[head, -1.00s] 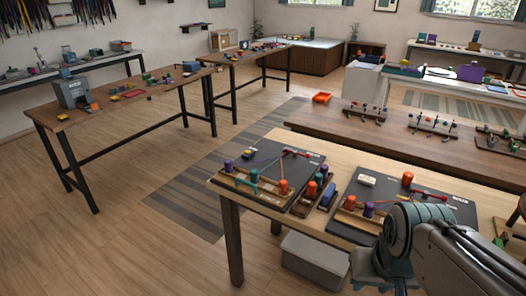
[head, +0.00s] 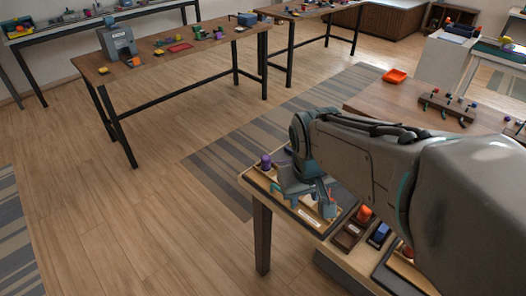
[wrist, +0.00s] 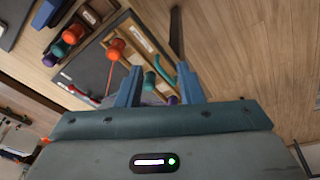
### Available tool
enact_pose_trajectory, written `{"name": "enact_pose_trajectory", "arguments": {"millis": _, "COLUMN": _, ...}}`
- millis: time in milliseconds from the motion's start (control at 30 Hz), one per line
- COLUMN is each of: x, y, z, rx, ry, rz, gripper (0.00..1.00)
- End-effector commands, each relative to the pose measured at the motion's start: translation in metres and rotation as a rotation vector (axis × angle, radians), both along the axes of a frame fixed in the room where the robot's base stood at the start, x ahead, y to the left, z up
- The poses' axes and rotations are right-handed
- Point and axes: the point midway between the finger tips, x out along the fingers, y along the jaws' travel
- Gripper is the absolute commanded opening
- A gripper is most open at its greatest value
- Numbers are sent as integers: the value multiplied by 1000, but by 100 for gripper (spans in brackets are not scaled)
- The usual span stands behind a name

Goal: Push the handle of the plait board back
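The plait board is dark with a pale wooden rack (head: 309,218) along its near side; it lies at the left end of the pale table in the head view. A purple peg (head: 266,161) stands at the rack's left end. In the wrist view the dark board (wrist: 97,66) shows with an orange peg (wrist: 115,48) and a teal bar (wrist: 163,72), which may be the handle. My gripper (wrist: 160,72) is open, its two blue fingers apart, with the teal bar seen between them. Whether they touch it I cannot tell. My arm hides much of the board in the head view.
A brown table (head: 395,100) with peg racks stands behind. Wooden floor lies open to the left.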

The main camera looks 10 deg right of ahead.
Motion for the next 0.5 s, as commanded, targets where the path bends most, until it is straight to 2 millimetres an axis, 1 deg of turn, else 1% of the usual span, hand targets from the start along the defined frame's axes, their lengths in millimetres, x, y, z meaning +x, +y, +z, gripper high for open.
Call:
{"name": "enact_pose_trajectory", "arguments": {"millis": 33, "x": 15, "y": 1, "z": 7, "rx": -27, "ry": 24, "rz": 42, "gripper": 34}}
{"name": "enact_pose_trajectory", "arguments": {"millis": 100, "x": 36, "y": 5, "z": 8, "rx": -65, "ry": 49, "rz": 110, "gripper": 34}}
{"name": "enact_pose_trajectory", "arguments": {"millis": 200, "x": 66, "y": 11, "z": 6, "rx": -106, "ry": 80, "rz": 209, "gripper": 34}}
{"name": "enact_pose_trajectory", "arguments": {"millis": 300, "x": 94, "y": 17, "z": 0, "rx": -137, "ry": 109, "rz": 301, "gripper": 34}}
{"name": "enact_pose_trajectory", "arguments": {"millis": 400, "x": 117, "y": 23, "z": -8, "rx": -155, "ry": 132, "rz": 379, "gripper": 34}}
{"name": "enact_pose_trajectory", "arguments": {"millis": 500, "x": 134, "y": 27, "z": -16, "rx": -165, "ry": 146, "rz": 440, "gripper": 34}}
